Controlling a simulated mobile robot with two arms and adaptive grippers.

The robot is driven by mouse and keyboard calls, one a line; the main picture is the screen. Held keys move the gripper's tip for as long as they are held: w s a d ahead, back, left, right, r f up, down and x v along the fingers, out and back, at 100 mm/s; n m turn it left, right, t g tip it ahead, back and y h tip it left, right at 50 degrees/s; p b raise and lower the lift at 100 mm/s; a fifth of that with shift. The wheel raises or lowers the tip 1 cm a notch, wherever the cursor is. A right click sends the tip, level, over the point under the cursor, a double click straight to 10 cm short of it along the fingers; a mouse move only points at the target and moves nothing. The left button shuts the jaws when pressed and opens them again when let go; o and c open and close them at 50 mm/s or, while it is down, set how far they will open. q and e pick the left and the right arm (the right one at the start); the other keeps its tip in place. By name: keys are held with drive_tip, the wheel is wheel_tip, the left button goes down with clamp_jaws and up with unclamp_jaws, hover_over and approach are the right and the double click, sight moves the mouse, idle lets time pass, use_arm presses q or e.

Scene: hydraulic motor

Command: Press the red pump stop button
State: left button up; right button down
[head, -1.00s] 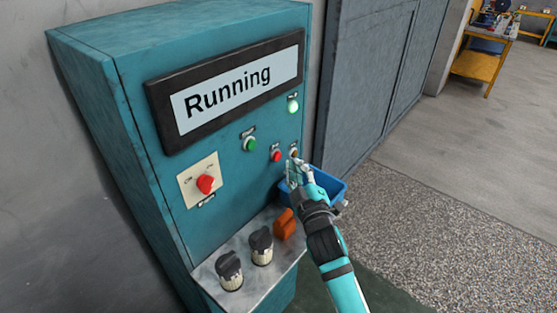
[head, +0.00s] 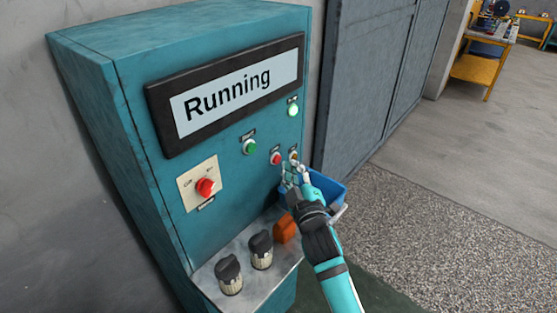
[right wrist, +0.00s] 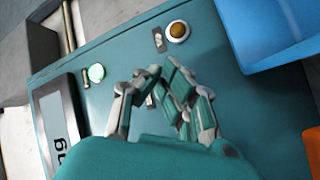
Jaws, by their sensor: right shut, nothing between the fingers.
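The red pump stop button (head: 275,158) is on the front of the teal control cabinet (head: 217,228), between a green button (head: 249,147) and an amber button (head: 294,156). The cabinet's display (head: 238,88) reads "Running". My right gripper (head: 291,172) is shut and empty, close in front of the panel, a little right of and below the red button. In the right wrist view, the right gripper (right wrist: 162,75) covers part of the panel, and I cannot make out the red button there. Contact with the panel cannot be told. My left gripper is not in view.
A red rotary switch (head: 206,187) is at the panel's left, and a lit green lamp (head: 293,110) at upper right. A ledge (head: 244,288) holds two dark-capped cylinders and an orange item (head: 284,229). A blue bin (head: 330,187) sits beside my right arm.

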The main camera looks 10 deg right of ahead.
idle(0.7)
drive_tip(key=shift+w+a, duration=0.3)
drive_tip(key=shift+w, duration=0.05)
drive_tip(key=shift+w+a, duration=0.2)
drive_tip(key=shift+w, duration=0.05)
idle(0.9)
drive_tip(key=shift+s+d+p, duration=0.35)
drive_tip(key=shift+s+d, duration=0.15)
drive_tip(key=shift+s, duration=0.15)
drive_tip(key=s+d+p, duration=0.1)
drive_tip(key=s, duration=0.1)
drive_tip(key=s+d+p, duration=0.1)
drive_tip(key=s+d, duration=0.1)
idle(0.4)
